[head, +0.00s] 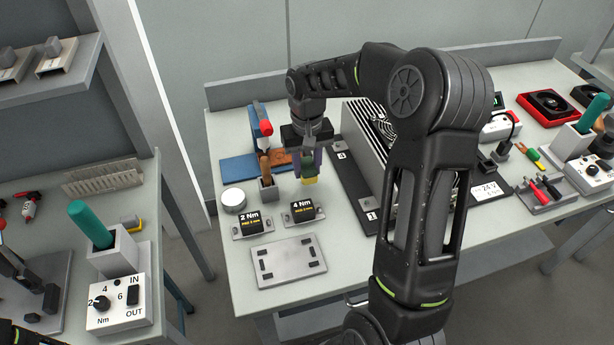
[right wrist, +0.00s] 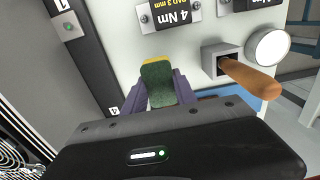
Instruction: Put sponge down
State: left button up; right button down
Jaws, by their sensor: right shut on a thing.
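The sponge is a small yellow and green block (head: 310,176), held low over the middle table between the 4 Nm holder and the black plate. My right gripper (head: 311,163) points down and is shut on it. In the right wrist view the sponge (right wrist: 158,82) sits between the two purple-grey fingers (right wrist: 160,95), its far end sticking out past them. I cannot tell whether its underside touches the table. My left gripper is not in view.
The 4 Nm holder (head: 302,211) and 2 Nm holder (head: 252,223) stand just in front. A black plate (head: 352,205) carrying a finned unit lies right.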

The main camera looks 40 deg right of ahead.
aim_at(307, 187)
jog(key=shift+f+p, duration=0.3)
jog(key=shift+f, duration=1.95)
jog(key=shift+f, duration=0.2)
jog(key=c, duration=1)
grip_release()
jog(key=shift+r, duration=0.2)
notch_tip(307, 187, up, 12)
jog(key=shift+r+b, duration=0.1)
jog(key=shift+b, duration=0.65)
